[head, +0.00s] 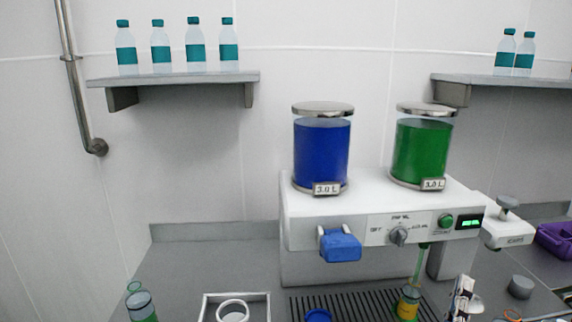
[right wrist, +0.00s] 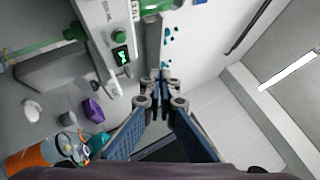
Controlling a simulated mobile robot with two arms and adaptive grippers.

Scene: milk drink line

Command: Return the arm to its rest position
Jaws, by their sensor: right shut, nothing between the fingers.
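My right gripper (head: 461,298) shows only in part at the bottom edge of the head view, to the right of a bottle (head: 408,303) under the machine's outlet. In the right wrist view the right gripper (right wrist: 160,88) is shut, its fingertips together with nothing between them. It points past the white machine (right wrist: 85,50), which fills the upper left there. My left gripper is in neither view.
The dispensing machine (head: 365,256) carries a blue tank (head: 322,150) and a green tank (head: 421,150). A drip grate (head: 345,304) lies in front. Wall shelves (head: 180,77) hold bottles. A purple bin (head: 555,238) stands at the right.

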